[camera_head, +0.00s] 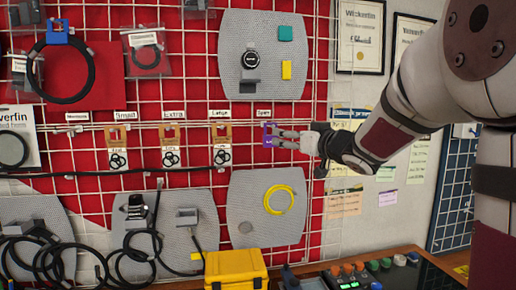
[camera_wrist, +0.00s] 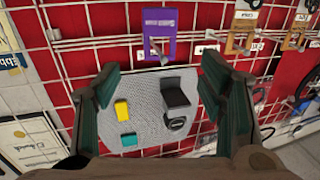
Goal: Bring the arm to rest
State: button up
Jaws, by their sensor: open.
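My arm reaches in from the right in the head view, stretched toward the red wall with the white wire grid (camera_head: 205,88). My gripper (camera_head: 278,139) is at the wall, close by a small purple tag (camera_head: 267,130) under the label at the right end of the row. In the wrist view my gripper (camera_wrist: 160,68) is open, with dark green fingers apart and nothing held. The purple tag (camera_wrist: 160,22) hangs on a metal peg, ahead of and between the fingers. I cannot tell whether a finger touches it.
Orange tags (camera_head: 221,134) with small rings hang left of the purple one. Grey panels (camera_head: 240,20) hold a gauge, coloured blocks and a yellow ring (camera_head: 278,199). A yellow box (camera_head: 236,268) and a knobbed panel stand below. Framed certificates (camera_head: 361,35) hang behind my arm.

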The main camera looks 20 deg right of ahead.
jog(key=s+a+f+g, duration=0.4)
jog(key=s+a+f, duration=0.2)
jog(key=s, duration=0.5)
jog(key=s+a+f+g, duration=0.4)
jog(key=s+a+f, duration=0.2)
jog(key=s, duration=0.5)
jog(key=s+a+f+g+h, duration=0.1)
jog(key=s+a+f+g, duration=0.3)
jog(key=s, duration=0.7)
notch_tip(320, 180, down, 2)
jog(key=shift+s+a+f+m, duration=0.1)
jog(key=shift+s+a+m, duration=0.25)
jog(key=shift+a, duration=0.7)
